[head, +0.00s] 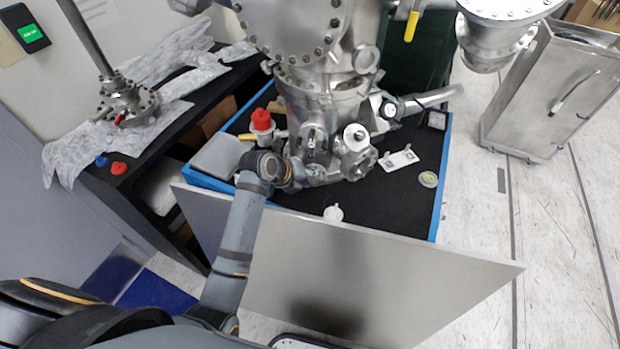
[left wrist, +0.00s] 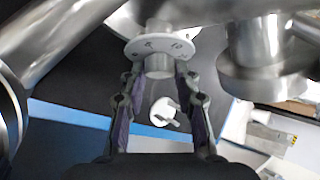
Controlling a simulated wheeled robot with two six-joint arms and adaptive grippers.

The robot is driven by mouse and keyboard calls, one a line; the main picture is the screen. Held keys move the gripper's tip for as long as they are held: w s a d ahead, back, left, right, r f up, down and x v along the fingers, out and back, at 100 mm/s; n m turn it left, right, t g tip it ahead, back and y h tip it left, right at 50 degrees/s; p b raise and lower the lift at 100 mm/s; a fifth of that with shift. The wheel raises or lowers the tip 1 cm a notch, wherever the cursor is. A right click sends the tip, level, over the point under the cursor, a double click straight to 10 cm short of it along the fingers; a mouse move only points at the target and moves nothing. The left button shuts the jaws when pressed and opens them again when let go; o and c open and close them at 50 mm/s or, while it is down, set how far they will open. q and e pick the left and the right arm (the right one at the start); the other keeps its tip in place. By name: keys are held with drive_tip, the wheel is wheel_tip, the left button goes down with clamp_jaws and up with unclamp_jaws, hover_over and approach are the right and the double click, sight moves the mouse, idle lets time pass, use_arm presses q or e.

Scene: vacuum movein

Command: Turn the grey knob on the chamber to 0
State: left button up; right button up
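The grey knob (left wrist: 160,65) shows in the left wrist view as a short round metal stub on a pale dial plate (left wrist: 184,45) with dark markings; I cannot read its setting. My left gripper (left wrist: 160,72) has its fingers apart, one on each side of the knob's near end, with narrow gaps seeming to show. In the head view my left gripper (head: 296,176) is at the lower left of the metal chamber (head: 318,104). The knob cannot be made out there. My right gripper is not in view.
Metal flanges (head: 354,160) crowd the chamber's base. A red-capped part (head: 262,121) stands left of it. A white piece (head: 333,212) lies on the black, blue-edged table, and a white plate (head: 398,159) lies further right. A large grey panel (head: 400,290) stands in front.

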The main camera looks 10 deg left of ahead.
use_arm(q)
clamp_jaws()
drive_tip(key=shift+a+f+n+b, duration=0.1)
drive_tip(key=shift+f+n+b, duration=0.15)
drive_tip(key=shift+n+b, duration=0.05)
drive_tip(key=shift+r+h, duration=0.15)
drive_tip(key=shift+h, duration=0.35)
drive_tip(key=o, duration=0.7)
unclamp_jaws()
drive_tip(key=shift+o, duration=0.2)
drive_tip(key=shift+r, duration=0.1)
